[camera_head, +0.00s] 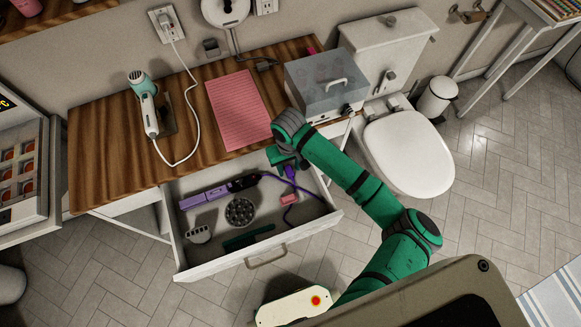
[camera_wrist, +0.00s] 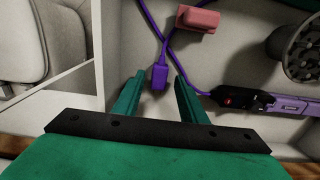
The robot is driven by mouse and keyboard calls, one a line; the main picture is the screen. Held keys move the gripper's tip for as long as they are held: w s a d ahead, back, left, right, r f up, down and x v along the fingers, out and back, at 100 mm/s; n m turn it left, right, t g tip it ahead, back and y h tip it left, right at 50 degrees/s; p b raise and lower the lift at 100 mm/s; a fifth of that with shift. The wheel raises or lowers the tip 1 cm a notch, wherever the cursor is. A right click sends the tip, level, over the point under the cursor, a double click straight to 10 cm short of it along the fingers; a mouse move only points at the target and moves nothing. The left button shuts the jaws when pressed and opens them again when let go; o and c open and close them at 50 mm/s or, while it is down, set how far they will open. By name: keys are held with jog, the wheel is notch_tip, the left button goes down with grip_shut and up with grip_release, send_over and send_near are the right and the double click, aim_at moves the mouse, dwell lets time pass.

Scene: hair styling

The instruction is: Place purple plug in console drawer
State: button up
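The console drawer (camera_head: 178,240) is pulled open below the wooden console top. The purple plug (camera_head: 290,172) is over the drawer's back right part, on a purple cord. It also shows in the wrist view (camera_wrist: 159,77), between and just past my fingertips, with a gap on each side. I cannot tell whether it touches the drawer floor. My gripper (camera_head: 284,161) is open and points down into the drawer; its fingers (camera_wrist: 158,84) stand apart. The cord runs to a purple and black styling iron (camera_head: 218,191) lying in the drawer, seen also in the wrist view (camera_wrist: 285,104).
The drawer also holds a pink block (camera_head: 289,199), a round dark diffuser (camera_head: 240,212), a pale attachment (camera_head: 198,234) and a dark green item (camera_head: 248,237). A hair dryer (camera_head: 148,105), pink mat (camera_head: 238,110) and lidded box (camera_head: 325,85) are on the console. A toilet (camera_head: 408,152) stands right.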

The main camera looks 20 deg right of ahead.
aim_at(289, 171)
notch_tip(289, 171, up, 11)
jog(key=shift+s, duration=0.15)
jog(key=shift+f, duration=0.1)
dwell(0.4)
